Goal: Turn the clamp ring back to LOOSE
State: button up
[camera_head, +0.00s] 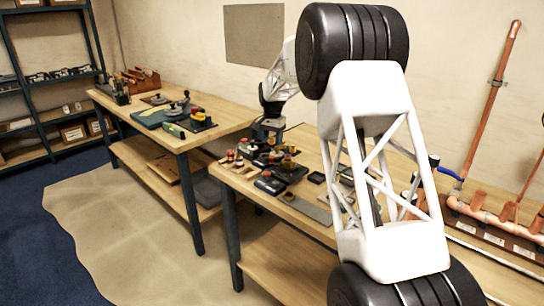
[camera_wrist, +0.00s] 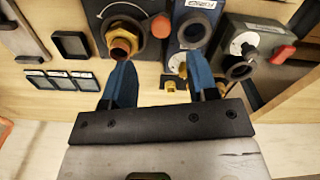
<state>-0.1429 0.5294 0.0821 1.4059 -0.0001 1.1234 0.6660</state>
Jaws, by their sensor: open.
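I cannot tell for sure which part is the clamp ring. In the wrist view, a dark ring (camera_wrist: 193,30) sits on a blue-grey block with a small white label at the top edge, too small to read. Another dark ring (camera_wrist: 240,68) is on the block to its right, beside a white dial and a red handle (camera_wrist: 283,53). My gripper (camera_wrist: 160,62) has its two blue fingers spread, with nothing between them. The fingers point toward the blocks, and the right finger partly covers the area below the first ring. In the head view my gripper (camera_head: 268,128) is over the fixtures.
A brass nut with a copper end (camera_wrist: 123,38) stands left of the blue-grey block, near an orange knob (camera_wrist: 161,26). Small dark trays (camera_wrist: 70,45) lie farther left. In the head view, copper pipework (camera_head: 500,210) is at the right, and a second bench (camera_head: 150,120) stands at the left.

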jog(key=shift+f, duration=0.2)
dwell(0.3)
jog(key=shift+f, duration=3.75)
grip_shut()
